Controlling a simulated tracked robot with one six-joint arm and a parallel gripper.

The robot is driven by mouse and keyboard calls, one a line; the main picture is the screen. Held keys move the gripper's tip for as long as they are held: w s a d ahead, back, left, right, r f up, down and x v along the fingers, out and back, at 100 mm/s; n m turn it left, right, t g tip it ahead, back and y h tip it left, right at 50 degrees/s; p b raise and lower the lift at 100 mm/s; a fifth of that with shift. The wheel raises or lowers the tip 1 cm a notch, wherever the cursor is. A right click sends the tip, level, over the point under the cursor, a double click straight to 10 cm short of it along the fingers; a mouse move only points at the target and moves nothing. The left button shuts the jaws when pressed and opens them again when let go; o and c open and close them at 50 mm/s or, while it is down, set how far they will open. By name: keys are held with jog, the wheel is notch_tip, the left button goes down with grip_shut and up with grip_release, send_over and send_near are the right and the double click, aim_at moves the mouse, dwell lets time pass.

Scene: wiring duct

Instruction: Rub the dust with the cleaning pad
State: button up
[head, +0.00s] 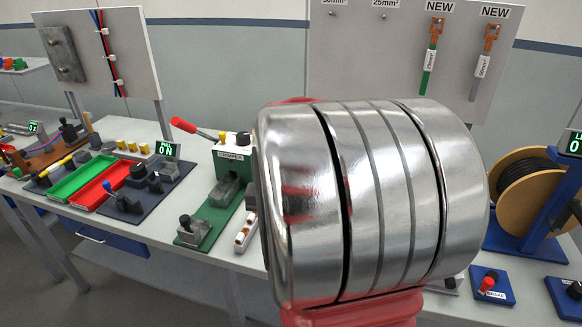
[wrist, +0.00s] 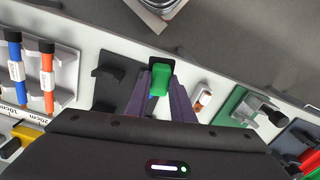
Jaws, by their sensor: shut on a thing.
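In the wrist view my gripper (wrist: 161,86) has its two purple fingers closed on a small green block (wrist: 160,79). A dark flat piece shows around the block's far end; this looks like the cleaning pad with a green grip, but I cannot be sure. The held thing is over the white table, beside a dark holder (wrist: 108,82). I cannot tell whether it touches the table. In the head view my gripper is hidden behind my large metal arm link. I cannot make out any dust in either view.
A rack with blue and orange rods (wrist: 47,80) stands left in the wrist view. The green crimper (head: 227,180), a red tray (head: 99,187) and a green tray (head: 80,178) are on the table. A cable reel (head: 522,190) stands right, below a panel (head: 345,60) with lugs.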

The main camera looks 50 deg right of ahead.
jog(key=w+a+f+n, duration=0.3)
jog(key=w+a+n, duration=0.2)
jog(key=w+a, duration=0.6)
jog(key=w+a+f+n, duration=0.4)
jog(key=w+a+n, duration=0.2)
jog(key=w+a, duration=0.6)
jog(key=shift+a, duration=1.2)
jog(key=shift+s, duration=0.15)
